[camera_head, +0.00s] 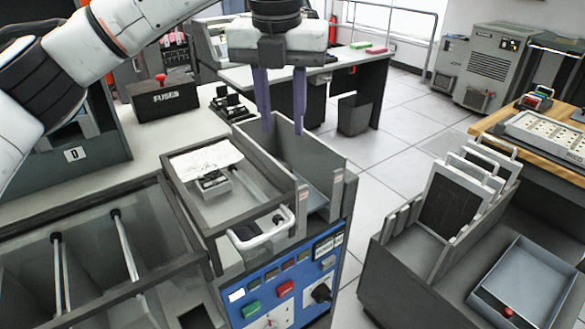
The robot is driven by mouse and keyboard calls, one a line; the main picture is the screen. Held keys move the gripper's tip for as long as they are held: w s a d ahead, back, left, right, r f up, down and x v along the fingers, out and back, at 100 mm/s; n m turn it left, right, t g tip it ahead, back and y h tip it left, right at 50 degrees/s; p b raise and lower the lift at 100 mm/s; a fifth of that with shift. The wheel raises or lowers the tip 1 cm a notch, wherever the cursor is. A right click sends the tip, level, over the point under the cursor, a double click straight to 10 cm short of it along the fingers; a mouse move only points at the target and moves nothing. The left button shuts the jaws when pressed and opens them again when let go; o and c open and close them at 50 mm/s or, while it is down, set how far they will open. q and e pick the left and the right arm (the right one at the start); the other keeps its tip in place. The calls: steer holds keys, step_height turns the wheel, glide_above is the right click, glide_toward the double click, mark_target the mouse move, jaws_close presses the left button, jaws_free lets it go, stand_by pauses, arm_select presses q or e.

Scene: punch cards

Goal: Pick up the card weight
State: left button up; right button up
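My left gripper (283,130) hangs from the top centre with its two purple-grey fingers pointing down. The fingers are apart with nothing between them. It is above the upright grey hopper (338,205) of the blue-fronted card machine (270,283). A dark block with a white looped handle (268,236), which looks like the card weight, sits at the front of the machine's top, below and in front of the gripper. No gripper touches it. My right gripper does not show.
A tray with paper (205,160) lies left of the hopper. Glass-covered bays (90,265) fill the lower left. At right, a grey bin holds several handled panels (455,200) beside an open tray (530,280). Floor shows between.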

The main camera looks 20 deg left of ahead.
arm_select(q)
step_height(320, 180, down, 8)
steer(key=shift+f, duration=0.1)
steer(key=shift+w+f+p, duration=0.15)
steer(key=shift+f+p, duration=0.15)
steer(key=shift+f, duration=0.25)
steer(key=shift+r, duration=0.1)
jaws_close()
